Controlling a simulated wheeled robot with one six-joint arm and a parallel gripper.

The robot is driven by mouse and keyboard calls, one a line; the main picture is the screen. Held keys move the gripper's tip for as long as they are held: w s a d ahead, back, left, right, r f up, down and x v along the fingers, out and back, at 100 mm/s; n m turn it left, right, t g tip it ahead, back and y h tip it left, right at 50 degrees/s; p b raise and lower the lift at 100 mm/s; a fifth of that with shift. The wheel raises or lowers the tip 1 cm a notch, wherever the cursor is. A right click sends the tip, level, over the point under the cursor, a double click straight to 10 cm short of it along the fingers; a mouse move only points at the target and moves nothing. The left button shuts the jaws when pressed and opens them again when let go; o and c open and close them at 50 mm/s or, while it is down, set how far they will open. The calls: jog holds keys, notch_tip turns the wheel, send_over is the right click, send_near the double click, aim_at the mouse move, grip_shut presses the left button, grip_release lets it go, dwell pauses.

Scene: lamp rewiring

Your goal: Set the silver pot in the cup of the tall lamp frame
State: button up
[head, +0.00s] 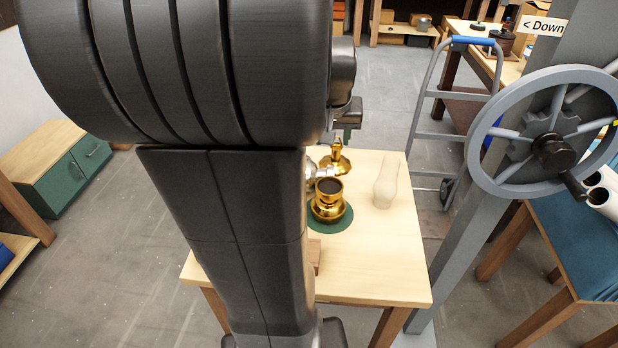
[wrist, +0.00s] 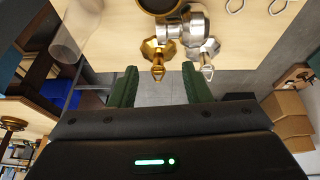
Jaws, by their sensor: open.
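My gripper (wrist: 160,72) is open, its two green fingers apart with nothing held. In the wrist view, a silver pot-like piece (wrist: 178,31) lies beyond the fingertips, beside a gold piece with a faceted base (wrist: 157,56) and a similar silver piece (wrist: 206,58). In the head view, silver metal (head: 317,174) shows beside my arm, mostly hidden by it. A gold vessel with a dark round opening (head: 328,202) stands on a green disc (head: 342,221). I cannot clearly make out a tall lamp frame; my arm hides the table's left part.
Wire hooks (wrist: 278,6) lie at the wrist view's top. A grey post with a handwheel (head: 545,148) and a hand truck (head: 432,110) stand right of the table. The table's front right is clear.

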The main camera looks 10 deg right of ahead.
send_near(330, 167)
notch_tip(330, 167, down, 2)
jog(key=shift+w+p+x, duration=0.2)
jog(key=shift+p+x, duration=0.2)
jog(key=shift+x, duration=2.45)
jog(key=shift+d+r, duration=0.1)
jog(key=shift+d, duration=0.05)
grip_shut()
